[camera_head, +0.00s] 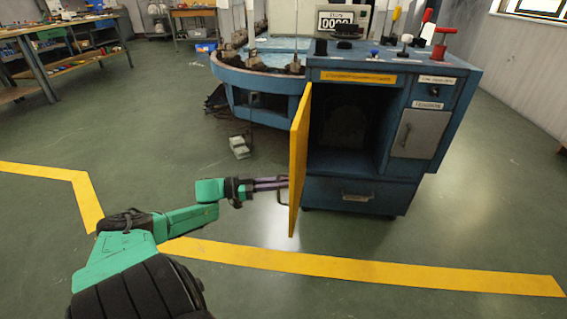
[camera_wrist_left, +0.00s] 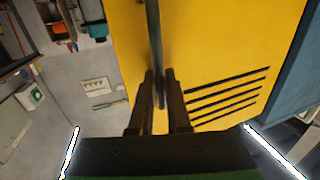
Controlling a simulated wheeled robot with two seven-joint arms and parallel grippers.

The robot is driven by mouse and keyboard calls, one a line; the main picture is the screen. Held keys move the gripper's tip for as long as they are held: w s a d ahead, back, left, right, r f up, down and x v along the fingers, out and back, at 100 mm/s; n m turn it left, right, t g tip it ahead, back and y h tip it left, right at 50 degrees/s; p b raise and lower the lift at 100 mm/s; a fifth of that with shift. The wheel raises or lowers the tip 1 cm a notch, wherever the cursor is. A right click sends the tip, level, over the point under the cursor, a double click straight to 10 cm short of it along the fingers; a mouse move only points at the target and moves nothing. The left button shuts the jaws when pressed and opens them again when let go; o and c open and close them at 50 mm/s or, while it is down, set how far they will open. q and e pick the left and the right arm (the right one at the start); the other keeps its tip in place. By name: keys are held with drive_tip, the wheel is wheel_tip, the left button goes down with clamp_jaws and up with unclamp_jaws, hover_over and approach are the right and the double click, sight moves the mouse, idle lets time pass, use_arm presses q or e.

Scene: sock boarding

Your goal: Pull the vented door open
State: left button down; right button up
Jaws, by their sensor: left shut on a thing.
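The vented door (camera_head: 299,160) is yellow and stands swung out from the blue machine, seen nearly edge-on in the head view. Its yellow face with several dark vent slots shows in the left wrist view (camera_wrist_left: 205,40). A dark bar handle (camera_wrist_left: 154,45) runs along that face. My left gripper (camera_head: 284,183) is at the outer side of the door, and its fingers (camera_wrist_left: 159,88) are shut on the handle. The open compartment (camera_head: 345,125) behind the door is dark, and its inside is hard to make out. My right gripper is not in view.
The blue machine (camera_head: 360,193) has a drawer below the compartment and knobs and levers on top. A round blue table (camera_head: 262,100) joins it at the left. A grey foot pedal (camera_head: 239,147) lies on the floor. Green floor with yellow tape (camera_head: 350,268) is clear in front.

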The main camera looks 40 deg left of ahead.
use_arm(q)
drive_tip(key=shift+s+f, duration=0.1)
idle(0.3)
drive_tip(key=c, duration=1.2)
unclamp_jaws()
drive_tip(key=shift+o, duration=0.2)
drive_tip(key=shift+a, duration=0.1)
drive_tip(key=v, duration=1.4)
drive_tip(key=shift+s+a, duration=0.2)
drive_tip(key=shift+s, duration=0.05)
